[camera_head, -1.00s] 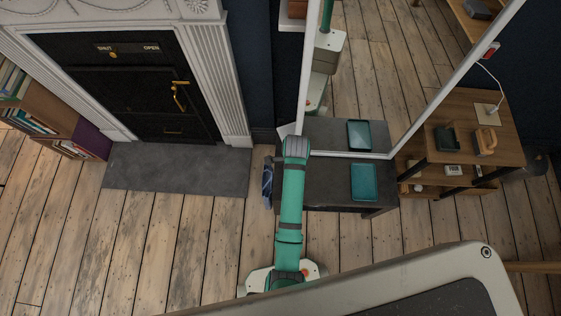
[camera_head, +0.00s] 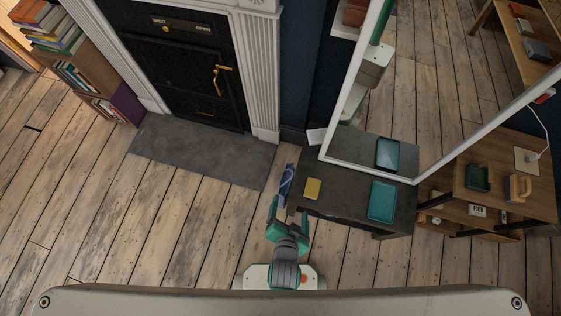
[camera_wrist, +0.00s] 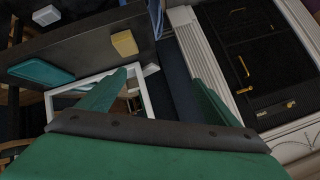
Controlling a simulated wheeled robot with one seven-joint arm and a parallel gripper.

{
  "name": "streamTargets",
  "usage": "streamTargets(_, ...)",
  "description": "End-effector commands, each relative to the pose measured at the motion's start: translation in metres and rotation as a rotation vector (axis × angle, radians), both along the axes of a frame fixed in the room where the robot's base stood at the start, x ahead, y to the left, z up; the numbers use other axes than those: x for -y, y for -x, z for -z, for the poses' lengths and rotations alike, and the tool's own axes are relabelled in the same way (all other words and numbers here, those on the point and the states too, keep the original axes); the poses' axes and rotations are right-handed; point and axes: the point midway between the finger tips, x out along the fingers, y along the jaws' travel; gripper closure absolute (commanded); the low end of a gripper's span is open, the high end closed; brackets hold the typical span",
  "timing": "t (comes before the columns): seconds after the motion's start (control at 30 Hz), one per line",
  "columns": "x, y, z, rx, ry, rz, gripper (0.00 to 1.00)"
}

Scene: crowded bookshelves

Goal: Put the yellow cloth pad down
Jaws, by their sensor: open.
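The yellow cloth pad (camera_head: 312,188) lies flat on the left part of the dark low table (camera_head: 340,207). It also shows on the table in the wrist view (camera_wrist: 124,43). A teal tray (camera_head: 382,200) lies on the same table to the right of the pad, with a gap between them. My gripper (camera_head: 288,218) is off the table's front left corner, apart from the pad. In the wrist view its two green fingers (camera_wrist: 158,82) are spread with nothing between them.
A white-framed mirror (camera_head: 345,165) stands behind the table and reflects the tray. A blue patterned item (camera_head: 286,183) stands at the table's left end. A wooden shelf unit (camera_head: 505,190) is at right. The plank floor at left is clear up to the grey mat (camera_head: 200,150).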

Motion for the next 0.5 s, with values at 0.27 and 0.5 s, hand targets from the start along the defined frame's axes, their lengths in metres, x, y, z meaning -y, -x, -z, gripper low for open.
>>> streamTargets(0.27,-0.022,0.049,-0.11,0.251,0.286,-0.239,0.16)
streamTargets(0.5,-0.03,0.071,-0.183,0.399,0.462,-0.332,0.16)
